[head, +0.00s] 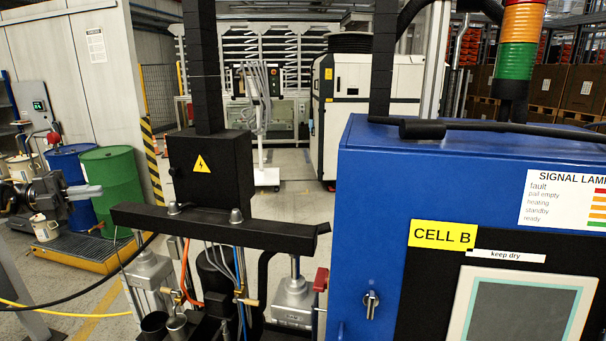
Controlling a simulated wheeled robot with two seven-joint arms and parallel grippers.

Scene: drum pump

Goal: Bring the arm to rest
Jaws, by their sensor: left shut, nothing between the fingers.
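My left gripper (88,192) comes in from the left edge of the head view. Its pale fingers are together with nothing between them, and they point right. In the picture they lie in front of the blue drum (72,165) and the green drum (112,178); I see no contact. The drum pump (215,230) stands in the middle, with a black crossbeam, a black box with a yellow warning sign and metal cylinders below. The gripper is left of the crossbeam, with a gap between them. My right gripper is not in view.
A blue cabinet (430,180) marked CELL B fills the right, with a signal lamp (520,45) above it. The drums stand on a yellow-edged grating (85,252). Black and yellow hoses cross the lower left. Open floor (300,205) shows behind the pump.

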